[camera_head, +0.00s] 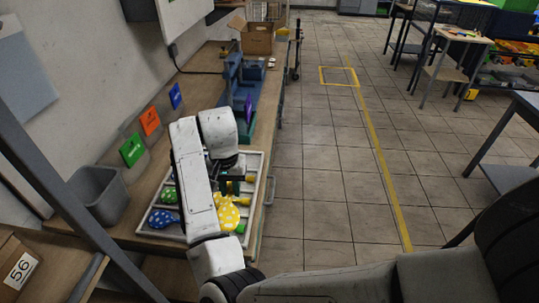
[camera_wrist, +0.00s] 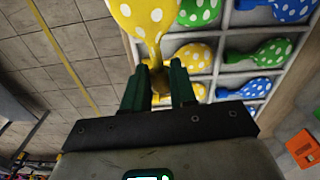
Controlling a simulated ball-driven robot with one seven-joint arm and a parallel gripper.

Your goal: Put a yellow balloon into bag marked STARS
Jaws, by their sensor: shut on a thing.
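My gripper (camera_wrist: 160,84) is over the tray, its green fingers shut on the narrow neck of a yellow balloon (camera_wrist: 150,17) with white dots. The balloon's wide end extends past the fingertips and out of the top of the wrist view. Another yellow balloon (camera_wrist: 193,57) lies in a tray compartment beside it. In the head view my arm hides part of the tray (camera_head: 261,172), and yellow dotted balloons (camera_head: 229,215) show near its right side. Green (camera_head: 132,150), orange (camera_head: 150,121) and blue (camera_head: 175,96) panels stand along the wall; their markings are too small to read, and I cannot identify the STARS bag.
Blue balloons (camera_wrist: 260,54) and green balloons (camera_wrist: 199,11) lie in other compartments. A grey bin (camera_head: 98,192) stands left of the tray. A blue device (camera_head: 240,88) and a cardboard box (camera_head: 257,39) stand farther along the bench.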

